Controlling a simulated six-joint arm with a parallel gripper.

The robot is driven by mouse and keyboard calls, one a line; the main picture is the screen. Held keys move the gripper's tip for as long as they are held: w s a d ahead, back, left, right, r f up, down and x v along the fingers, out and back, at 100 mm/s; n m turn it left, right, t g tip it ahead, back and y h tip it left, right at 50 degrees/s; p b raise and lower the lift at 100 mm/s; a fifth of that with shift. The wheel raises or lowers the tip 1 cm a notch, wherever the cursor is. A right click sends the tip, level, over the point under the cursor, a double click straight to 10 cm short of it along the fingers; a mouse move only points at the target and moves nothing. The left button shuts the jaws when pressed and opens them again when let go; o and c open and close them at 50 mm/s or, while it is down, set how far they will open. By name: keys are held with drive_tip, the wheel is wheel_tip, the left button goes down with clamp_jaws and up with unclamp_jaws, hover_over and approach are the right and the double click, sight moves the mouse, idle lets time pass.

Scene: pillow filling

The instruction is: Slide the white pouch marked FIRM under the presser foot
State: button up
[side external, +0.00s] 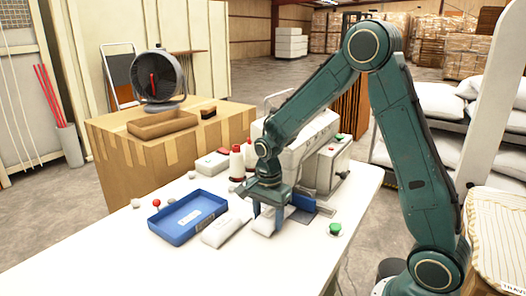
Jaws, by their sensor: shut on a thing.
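My gripper (268,211) points down over the white table and is shut on a white pouch (263,226). The pouch is at table height, just in front of the sewing machine (312,158). A third white packet (211,165) lies farther back. No marking on any pouch is readable from here. The presser foot is hidden behind my gripper and wrist, so I cannot tell whether the held pouch touches it.
Thread cones (237,163) stand left of the machine, close behind my wrist. A green button (336,229) sits on the table at right. The table's front left is clear.

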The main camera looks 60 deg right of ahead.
drive_tip(key=o, duration=1)
drive_tip(key=shift+o, duration=0.2)
drive_tip(key=shift+r, duration=0.1)
drive_tip(key=shift+a+r, duration=0.3)
drive_tip(key=shift+r, duration=0.65)
drive_tip(key=shift+a+r, duration=0.35)
drive_tip(key=shift+r, duration=0.55)
drive_tip(key=shift+a+r, duration=0.3)
drive_tip(key=shift+r, duration=0.75)
drive_tip(key=shift+r, duration=0.1)
drive_tip(key=shift+s+a+r, duration=0.1)
drive_tip(key=shift+s+r, duration=0.1)
drive_tip(key=s+a+r+n+t, duration=0.1)
drive_tip(key=s+r+n+t, duration=0.1)
drive_tip(key=s+r+n, duration=0.4)
drive_tip(key=s+a+r+n+t, duration=0.2)
drive_tip(key=s+r+n, duration=0.4)
drive_tip(key=s+n, duration=0.6)
drive_tip(key=shift+s+a+r+t, duration=0.35)
drive_tip(key=shift+s+t, duration=0.45)
drive_tip(key=shift+s, duration=0.25)
